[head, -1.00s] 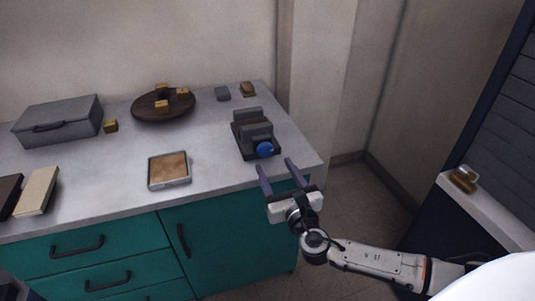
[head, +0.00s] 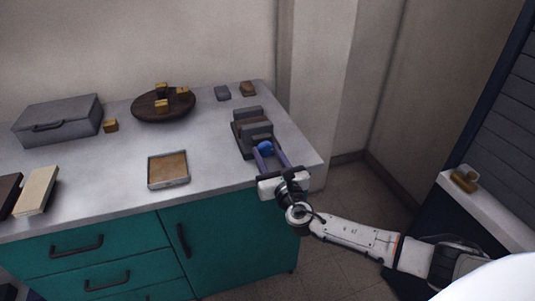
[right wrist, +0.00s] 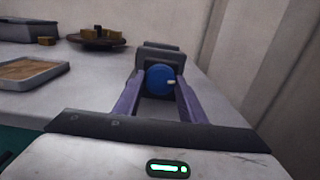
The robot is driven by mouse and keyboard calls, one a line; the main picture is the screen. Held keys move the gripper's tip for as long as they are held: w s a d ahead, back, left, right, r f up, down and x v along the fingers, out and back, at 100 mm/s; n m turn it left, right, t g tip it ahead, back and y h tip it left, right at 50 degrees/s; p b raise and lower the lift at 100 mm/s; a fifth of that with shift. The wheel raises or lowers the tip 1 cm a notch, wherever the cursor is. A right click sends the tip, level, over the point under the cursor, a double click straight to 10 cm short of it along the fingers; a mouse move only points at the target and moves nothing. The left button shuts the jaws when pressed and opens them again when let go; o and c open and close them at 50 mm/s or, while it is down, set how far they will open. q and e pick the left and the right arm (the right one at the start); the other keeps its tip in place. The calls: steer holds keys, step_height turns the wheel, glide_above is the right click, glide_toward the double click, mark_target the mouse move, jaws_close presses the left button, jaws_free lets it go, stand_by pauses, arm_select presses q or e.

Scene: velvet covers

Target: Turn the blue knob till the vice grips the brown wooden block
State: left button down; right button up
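The dark grey vice (head: 240,141) stands on the counter near its right end, with its blue knob (head: 265,147) facing the front edge. A brown strip (head: 256,121) shows between the two grey jaws; I cannot tell whether the block is touched by both. My right gripper (head: 267,151) is open, with one purple finger on each side of the knob. In the right wrist view the blue knob (right wrist: 160,80) sits between the fingertips, with a small pale mark on its right side. My left gripper is not in view.
A small brown block (head: 248,88) and a grey block (head: 222,93) lie behind the vice. A square tray (head: 168,184), a round dark board (head: 150,116) with small wooden pieces and a grey box (head: 58,120) stand to the left. The counter (head: 216,150) left of the vice is clear.

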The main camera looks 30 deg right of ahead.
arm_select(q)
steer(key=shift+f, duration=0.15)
arm_select(e)
steer(key=shift+c, duration=0.3)
